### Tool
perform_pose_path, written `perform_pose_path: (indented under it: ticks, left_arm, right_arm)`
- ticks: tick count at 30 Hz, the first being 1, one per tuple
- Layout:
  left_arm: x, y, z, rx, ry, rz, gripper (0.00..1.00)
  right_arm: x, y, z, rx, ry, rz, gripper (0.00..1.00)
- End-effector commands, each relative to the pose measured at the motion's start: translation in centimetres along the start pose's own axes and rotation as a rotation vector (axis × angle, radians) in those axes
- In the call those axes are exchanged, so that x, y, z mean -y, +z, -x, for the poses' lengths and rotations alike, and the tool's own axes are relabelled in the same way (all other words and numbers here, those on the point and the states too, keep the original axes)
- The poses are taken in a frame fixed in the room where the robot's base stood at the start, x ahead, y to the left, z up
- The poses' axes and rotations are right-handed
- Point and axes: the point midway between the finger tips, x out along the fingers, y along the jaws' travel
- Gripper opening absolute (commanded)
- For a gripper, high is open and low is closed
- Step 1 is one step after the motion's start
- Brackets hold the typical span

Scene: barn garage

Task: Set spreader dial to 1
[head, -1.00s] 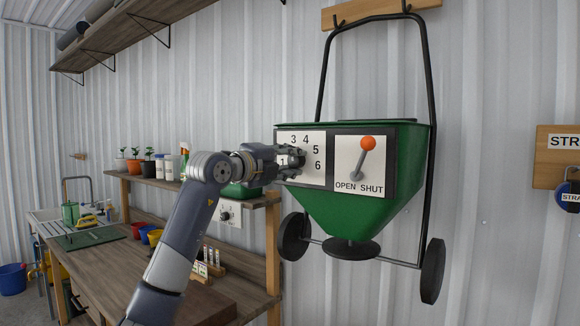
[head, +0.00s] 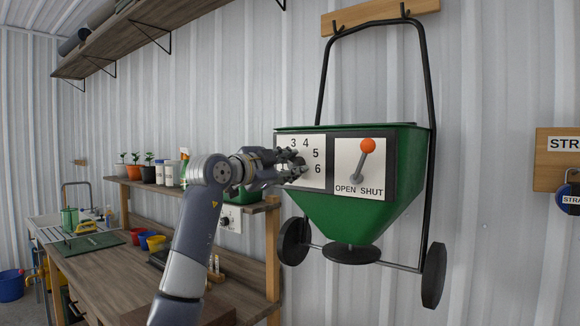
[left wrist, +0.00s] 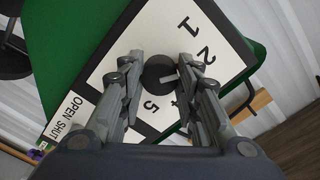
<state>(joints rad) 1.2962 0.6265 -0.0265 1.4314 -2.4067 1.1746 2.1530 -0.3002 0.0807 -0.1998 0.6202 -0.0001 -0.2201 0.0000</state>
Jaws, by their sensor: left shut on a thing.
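The green spreader (head: 350,212) hangs on the wall, with a white dial plate (head: 318,148) at its front left. Numbers 3, 4, 5 and 6 show there in the head view; my gripper hides the plate's left part. My left gripper (head: 297,166) is at the dial, shut on its knob. In the left wrist view the dark round dial knob (left wrist: 158,72) sits between the two fingers (left wrist: 158,80). Numbers 1, 2, 4 and 5 show around it, 4 partly behind a finger. I cannot tell which number the knob points to. My right gripper is out of view.
An orange-tipped lever (head: 368,146) stands beside the dial on a plate marked OPEN SHUT. A wooden workbench (head: 110,262) and a shelf with potted plants (head: 149,158) lie left. A high shelf (head: 120,32) runs above.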

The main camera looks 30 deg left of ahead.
Motion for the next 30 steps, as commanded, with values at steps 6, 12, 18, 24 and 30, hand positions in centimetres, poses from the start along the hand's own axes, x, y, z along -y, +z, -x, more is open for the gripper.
perform_pose_path:
  ticks: [6,12,18,24,30]
  left_arm:
    - [0.0,-0.1,0.0,-0.001,-0.001,0.205,0.07]
    - [-0.1,-0.1,0.0,0.0,0.001,0.385,0.07]
    - [-0.1,-0.1,0.0,0.0,0.0,0.533,0.07]
    - [-0.2,-0.1,-0.1,0.0,0.002,0.636,0.07]
    - [-0.2,0.0,0.0,0.001,0.001,0.692,0.07]
  right_arm:
    - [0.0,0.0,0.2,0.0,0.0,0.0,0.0]
    - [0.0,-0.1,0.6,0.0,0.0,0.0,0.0]
    - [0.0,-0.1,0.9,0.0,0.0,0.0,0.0]
    - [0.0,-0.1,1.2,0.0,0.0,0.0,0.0]
    - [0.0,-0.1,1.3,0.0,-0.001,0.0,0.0]
